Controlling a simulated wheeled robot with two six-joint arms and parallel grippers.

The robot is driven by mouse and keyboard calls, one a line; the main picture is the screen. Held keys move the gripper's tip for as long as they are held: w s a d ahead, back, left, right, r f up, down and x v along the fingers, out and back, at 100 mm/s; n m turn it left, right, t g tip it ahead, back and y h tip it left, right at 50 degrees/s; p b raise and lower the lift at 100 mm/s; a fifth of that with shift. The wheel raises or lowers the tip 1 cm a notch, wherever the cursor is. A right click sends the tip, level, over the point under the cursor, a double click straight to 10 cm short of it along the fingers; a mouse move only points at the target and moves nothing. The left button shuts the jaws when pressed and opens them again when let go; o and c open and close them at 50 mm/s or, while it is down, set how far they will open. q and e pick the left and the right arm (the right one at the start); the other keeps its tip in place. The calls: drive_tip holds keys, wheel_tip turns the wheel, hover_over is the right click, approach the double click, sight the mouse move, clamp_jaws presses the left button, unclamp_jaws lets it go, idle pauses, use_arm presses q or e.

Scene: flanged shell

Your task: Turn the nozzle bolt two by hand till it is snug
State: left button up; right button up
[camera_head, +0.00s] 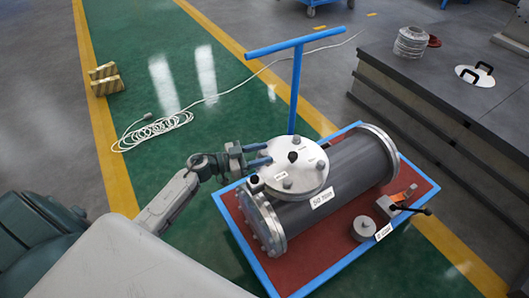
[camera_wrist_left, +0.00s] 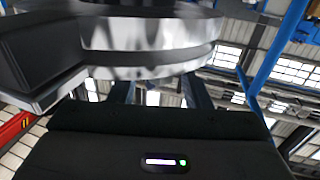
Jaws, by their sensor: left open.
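The grey flanged shell (camera_head: 345,165) lies on its side on a red-topped cart. Its round nozzle cover (camera_head: 300,172) faces up, with several bolt heads around its rim and a dark knob (camera_head: 293,156) near the middle. Small labels sit on it, too small to read, so I cannot tell which bolt is number two. My left gripper (camera_head: 259,156) is open, its two blue fingers at the left edge of the cover. In the left wrist view the fingers (camera_wrist_left: 160,92) point at the blurred flange rim (camera_wrist_left: 150,50); no bolt shows between them. My right gripper is out of view.
The blue-framed cart (camera_head: 408,208) has a tall blue handle (camera_head: 296,85) behind the cover. A white cable (camera_head: 155,130) is coiled on the green floor.

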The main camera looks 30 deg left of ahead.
use_arm(q)
drive_tip(key=shift+w+d, duration=0.45)
drive_tip(key=shift+d, duration=0.05)
clamp_jaws()
